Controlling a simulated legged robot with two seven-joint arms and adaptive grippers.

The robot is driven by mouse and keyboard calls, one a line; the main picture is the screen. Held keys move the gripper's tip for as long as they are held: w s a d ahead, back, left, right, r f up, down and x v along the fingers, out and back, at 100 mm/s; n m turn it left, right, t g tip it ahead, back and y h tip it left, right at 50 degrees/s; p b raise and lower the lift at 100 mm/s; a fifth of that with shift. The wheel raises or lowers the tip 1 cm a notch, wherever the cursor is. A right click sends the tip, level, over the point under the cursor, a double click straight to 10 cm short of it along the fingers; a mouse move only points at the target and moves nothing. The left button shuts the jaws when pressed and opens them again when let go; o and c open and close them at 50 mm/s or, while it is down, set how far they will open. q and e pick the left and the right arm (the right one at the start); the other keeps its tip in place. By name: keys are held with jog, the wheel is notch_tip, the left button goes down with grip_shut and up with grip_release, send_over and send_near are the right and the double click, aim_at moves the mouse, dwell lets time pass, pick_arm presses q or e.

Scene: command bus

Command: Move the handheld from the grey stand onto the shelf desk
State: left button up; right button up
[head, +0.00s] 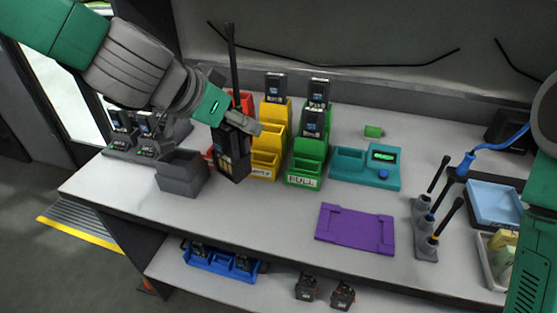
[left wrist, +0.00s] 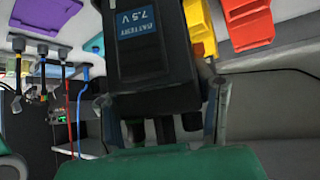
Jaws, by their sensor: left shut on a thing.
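The handheld (head: 234,160) is a black radio with a long antenna, upright in the head view just right of the grey stand (head: 181,180). My left gripper (head: 243,124) is shut on its upper part. The handheld's body with a 7.5 V label also shows large between the fingers in the left wrist view (left wrist: 150,65). The grey stand is an open box and looks empty. Both are over the left part of the pale shelf desk (head: 270,215); I cannot tell whether the handheld's base touches it. My right gripper is not in view.
Yellow bins (head: 265,160) and green bins (head: 305,165) with radios stand right of the handheld. A teal station (head: 365,168), a purple mat (head: 355,230) and grey holders (head: 424,225) lie farther right. The desk front is clear left of the mat.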

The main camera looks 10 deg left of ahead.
pick_arm(q)
notch_tip(320, 180, down, 10)
jog(key=b, duration=0.5)
jog(key=shift+r, duration=0.2)
jog(key=o, duration=1.5)
jog(key=shift+f, duration=0.15)
